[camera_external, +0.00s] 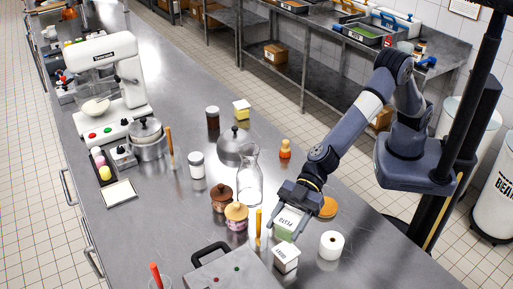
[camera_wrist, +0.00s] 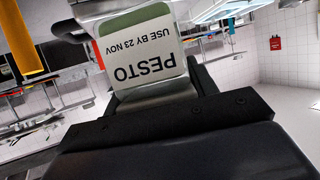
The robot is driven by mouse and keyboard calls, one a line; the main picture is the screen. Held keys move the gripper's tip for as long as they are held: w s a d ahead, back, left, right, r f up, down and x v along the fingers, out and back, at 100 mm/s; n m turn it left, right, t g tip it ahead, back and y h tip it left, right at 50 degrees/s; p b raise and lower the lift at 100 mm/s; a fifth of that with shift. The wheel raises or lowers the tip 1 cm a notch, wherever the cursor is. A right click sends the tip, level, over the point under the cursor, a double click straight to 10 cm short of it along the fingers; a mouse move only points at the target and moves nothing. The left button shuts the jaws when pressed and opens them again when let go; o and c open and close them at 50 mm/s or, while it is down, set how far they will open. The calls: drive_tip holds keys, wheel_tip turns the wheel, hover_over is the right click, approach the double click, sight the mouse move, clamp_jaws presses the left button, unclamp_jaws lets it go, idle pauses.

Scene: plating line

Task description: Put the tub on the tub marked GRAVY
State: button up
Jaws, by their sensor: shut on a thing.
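A tub with green contents and a white label reading PESTO, USE BY 23 NOV (camera_wrist: 142,52) is between the jaws of my gripper (camera_wrist: 160,92), which is shut on it. In the external view the green PESTO tub (camera_external: 287,224) shows under my gripper (camera_external: 294,208), partly covered by the fingers. A second, white-lidded tub (camera_external: 286,257) stands on the steel counter just in front of it. Its label is too small to read, and no GRAVY marking is legible. I cannot tell how high the PESTO tub is above the counter.
A white paper roll (camera_external: 331,245) and an orange disc (camera_external: 328,207) are to the right. A glass carafe (camera_external: 249,177), a lidded jar (camera_external: 236,215) and a yellow-handled tool (camera_external: 258,224) are to the left. A grey box (camera_external: 232,274) is at the front.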

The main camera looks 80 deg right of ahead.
sight(285, 239)
wheel_tip(285, 239, down, 7)
drive_tip(key=shift+r+b, duration=0.15)
drive_tip(key=shift+b, duration=1.1)
drive_tip(key=shift+f, duration=0.2)
drive_tip(key=o, duration=1.1)
drive_tip(key=shift+r, duration=0.25)
drive_tip(key=shift+d, duration=0.25)
drive_tip(key=b+v, duration=0.1)
drive_tip(key=v, duration=1)
drive_tip(key=shift+s+d, duration=0.2)
